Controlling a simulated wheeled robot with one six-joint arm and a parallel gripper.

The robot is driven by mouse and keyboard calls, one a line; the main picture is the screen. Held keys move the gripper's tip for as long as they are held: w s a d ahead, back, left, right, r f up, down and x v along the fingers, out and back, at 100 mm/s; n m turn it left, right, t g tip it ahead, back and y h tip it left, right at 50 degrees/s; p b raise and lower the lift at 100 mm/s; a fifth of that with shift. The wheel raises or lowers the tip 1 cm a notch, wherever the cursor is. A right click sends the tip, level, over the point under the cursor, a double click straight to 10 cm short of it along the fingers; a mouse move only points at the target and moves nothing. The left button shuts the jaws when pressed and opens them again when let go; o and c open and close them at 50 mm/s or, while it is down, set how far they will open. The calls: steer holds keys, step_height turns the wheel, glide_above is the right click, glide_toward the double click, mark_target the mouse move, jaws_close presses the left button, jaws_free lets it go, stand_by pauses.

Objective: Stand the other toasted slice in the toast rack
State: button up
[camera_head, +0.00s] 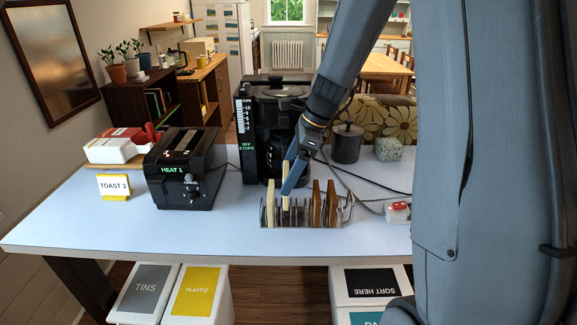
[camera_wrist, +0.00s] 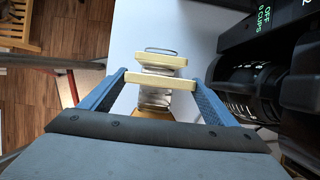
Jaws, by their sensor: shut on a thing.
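The wire toast rack (camera_head: 297,225) stands near the table's front edge. A pale slice (camera_head: 271,204) stands at its left end, and two brown slices (camera_head: 316,203) (camera_head: 331,203) stand toward its right. My gripper (camera_head: 289,182) is shut on another pale slice (camera_head: 286,192), held upright at the rack, just right of the first pale one. In the wrist view the held slice (camera_wrist: 160,82) spans between my blue fingers (camera_wrist: 159,78), with the other pale slice (camera_wrist: 161,60) beyond it. Whether the held slice's bottom rests in the rack is unclear.
The black toaster (camera_head: 188,165) reads HEAT 1, with a TOAST 3 card (camera_head: 114,187) beside it. A coffee maker (camera_head: 268,130) stands close behind the rack. A dark canister (camera_head: 346,143), cables and a red switch (camera_head: 398,206) lie rightward. The table's left front is clear.

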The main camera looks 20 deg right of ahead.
steer(key=shift+f+b, duration=1.05)
steer(key=shift+f, duration=1.95)
steer(key=o, duration=0.8)
steer(key=shift+r, duration=0.1)
step_height(320, 180, up, 8)
steer(key=p, duration=0.7)
steer(key=shift+p, duration=0.3)
steer(key=shift+s, duration=0.1)
